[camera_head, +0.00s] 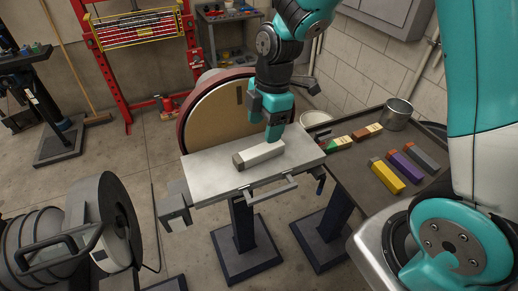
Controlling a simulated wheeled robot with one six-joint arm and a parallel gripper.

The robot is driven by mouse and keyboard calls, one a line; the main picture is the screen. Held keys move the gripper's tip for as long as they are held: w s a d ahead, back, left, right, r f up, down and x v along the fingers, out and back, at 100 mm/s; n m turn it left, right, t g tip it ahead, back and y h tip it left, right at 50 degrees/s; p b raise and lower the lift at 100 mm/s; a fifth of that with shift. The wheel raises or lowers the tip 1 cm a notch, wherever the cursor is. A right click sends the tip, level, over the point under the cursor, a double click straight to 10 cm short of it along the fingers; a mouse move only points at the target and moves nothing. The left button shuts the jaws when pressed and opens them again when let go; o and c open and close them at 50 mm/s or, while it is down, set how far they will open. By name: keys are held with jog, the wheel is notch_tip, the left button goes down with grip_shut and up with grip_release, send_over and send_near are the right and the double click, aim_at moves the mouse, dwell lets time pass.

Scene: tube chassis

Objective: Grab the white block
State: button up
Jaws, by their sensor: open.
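The white block (262,154) lies flat on the light grey work plate (205,168) in front of a large disc. Its left end shows a darker face. My gripper (270,130) points down at the block's right half, with its fingertips very close to the block's upper edge. The jaws are open. One finger shows in front at the block, and the other is mostly hidden, so I cannot tell whether either touches it.
The large disc (213,115) stands right behind the plate. A dark table (352,172) at the right bears several coloured blocks, among them a yellow one (387,176) and a purple one (405,166), and a metal bucket (397,114). A grey round machine (117,215) stands at the lower left.

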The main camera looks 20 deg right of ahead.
aim_at(259, 149)
jog(key=shift+s+a+f+p, duration=0.1)
jog(key=shift+a+f+p, duration=0.25)
jog(key=shift+f, duration=0.9)
jog(key=shift+a+f+p, duration=0.1)
jog(key=shift+f+p, duration=0.3)
jog(key=shift+f, duration=0.8)
jog(key=shift+s+a+f+p, duration=0.1)
jog(key=shift+a+f+p, duration=0.25)
jog(key=shift+f, duration=0.9)
jog(key=shift+d, duration=0.1)
jog(key=c, duration=1.2)
jog(key=shift+r, duration=0.15)
